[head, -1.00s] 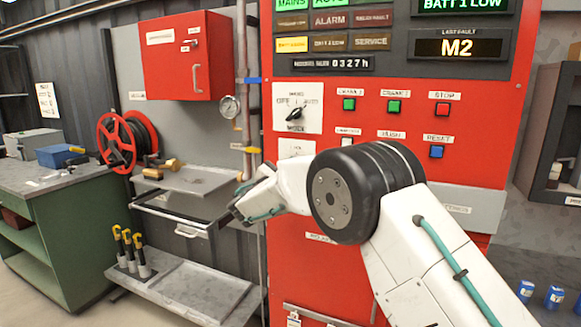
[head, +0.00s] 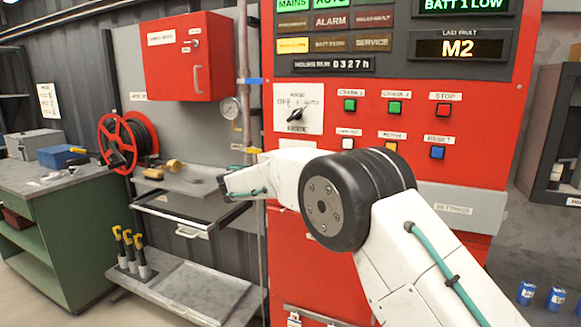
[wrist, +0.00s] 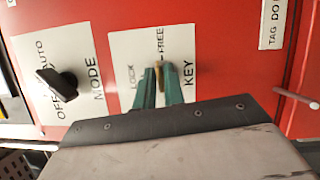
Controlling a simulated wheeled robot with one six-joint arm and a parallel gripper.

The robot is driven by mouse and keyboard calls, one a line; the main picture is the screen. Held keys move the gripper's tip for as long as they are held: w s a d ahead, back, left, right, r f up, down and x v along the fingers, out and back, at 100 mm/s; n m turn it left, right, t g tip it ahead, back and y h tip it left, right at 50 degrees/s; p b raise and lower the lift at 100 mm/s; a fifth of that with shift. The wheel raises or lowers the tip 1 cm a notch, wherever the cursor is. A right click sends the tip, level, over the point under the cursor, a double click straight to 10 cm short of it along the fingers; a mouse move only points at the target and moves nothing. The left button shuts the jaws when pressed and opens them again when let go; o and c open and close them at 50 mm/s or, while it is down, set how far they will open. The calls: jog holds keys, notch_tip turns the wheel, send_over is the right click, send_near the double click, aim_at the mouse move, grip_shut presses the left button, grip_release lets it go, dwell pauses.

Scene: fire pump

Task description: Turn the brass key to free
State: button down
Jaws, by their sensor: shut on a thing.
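The brass key (wrist: 159,68) shows as a narrow strip between the green fingertips in the wrist view. It sits on a white plate (wrist: 120,58) marked LOCK, FREE and KEY. My gripper (wrist: 160,82) is shut on the key, its fingers reaching to the plate. The fingers hide most of the key, so its exact angle is hard to tell; the strip points roughly toward the FREE mark. In the head view my arm covers the key and the fingertips.
A black mode knob (wrist: 58,84) is on a neighbouring plate, left of the key in the wrist view. A silver rod (wrist: 296,98) sticks out at the right.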

jog(key=shift+m, duration=0.6)
jog(key=shift+g, duration=0.3)
jog(key=c, duration=1.6)
grip_release()
jog(key=shift+v, duration=3.95)
